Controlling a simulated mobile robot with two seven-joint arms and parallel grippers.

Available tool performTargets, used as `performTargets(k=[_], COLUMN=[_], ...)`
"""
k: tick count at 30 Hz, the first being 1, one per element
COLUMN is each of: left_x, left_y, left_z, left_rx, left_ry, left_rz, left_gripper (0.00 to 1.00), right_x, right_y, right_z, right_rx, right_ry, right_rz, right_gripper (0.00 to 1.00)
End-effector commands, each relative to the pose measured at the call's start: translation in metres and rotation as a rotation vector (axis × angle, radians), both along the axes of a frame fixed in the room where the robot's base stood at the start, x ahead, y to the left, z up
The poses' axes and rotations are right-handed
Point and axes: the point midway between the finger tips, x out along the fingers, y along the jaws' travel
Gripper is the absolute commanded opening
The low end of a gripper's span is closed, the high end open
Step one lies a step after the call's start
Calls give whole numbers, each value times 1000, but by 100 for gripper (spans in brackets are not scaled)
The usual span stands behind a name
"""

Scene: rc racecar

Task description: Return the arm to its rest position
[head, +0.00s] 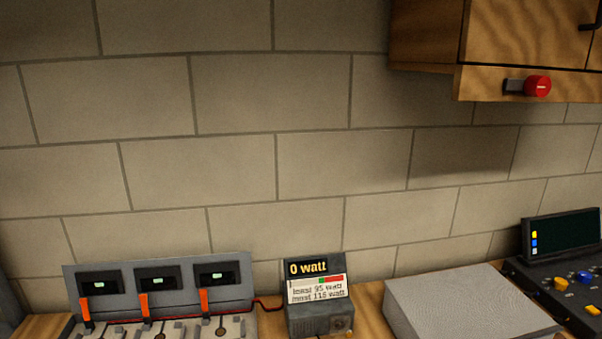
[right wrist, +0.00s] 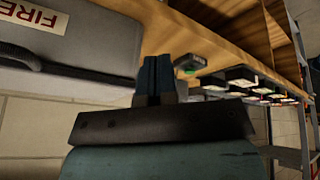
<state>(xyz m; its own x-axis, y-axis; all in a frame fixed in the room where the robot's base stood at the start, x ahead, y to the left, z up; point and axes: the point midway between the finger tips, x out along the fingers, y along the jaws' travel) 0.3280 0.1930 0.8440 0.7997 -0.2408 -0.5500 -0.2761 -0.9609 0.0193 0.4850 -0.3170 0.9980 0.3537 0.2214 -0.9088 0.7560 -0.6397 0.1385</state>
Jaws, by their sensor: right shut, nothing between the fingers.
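My right gripper (right wrist: 158,78) shows in the right wrist view with its two dark blue fingers together and nothing between them. Past it a wooden surface (right wrist: 222,55) runs across the picture, and the gripper appears apart from it. Neither arm shows in the head view, and my left gripper is in no view.
The head view shows a panel with orange levers (head: 160,290), a meter reading "0 watt" (head: 318,298), a grey box (head: 465,305) and a console (head: 565,270). A wooden cabinet with a red knob (head: 538,86) hangs above. The right wrist view shows a grey case marked "FIRE" (right wrist: 100,45).

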Motion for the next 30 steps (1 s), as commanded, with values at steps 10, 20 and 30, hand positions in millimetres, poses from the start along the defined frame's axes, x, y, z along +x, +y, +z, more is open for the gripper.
performTargets(k=[10, 20, 30], left_x=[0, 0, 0], left_y=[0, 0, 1], left_z=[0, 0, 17], left_rx=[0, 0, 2], left_ry=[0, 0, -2], left_rz=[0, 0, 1], left_gripper=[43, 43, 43], right_x=[-147, -221, -180], right_y=[47, 55, 77], right_z=[-33, -20, -59], right_rx=[29, 45, 174], right_ry=[112, 145, -47], right_rz=[-433, -713, -651], right_gripper=[0, 0, 0])
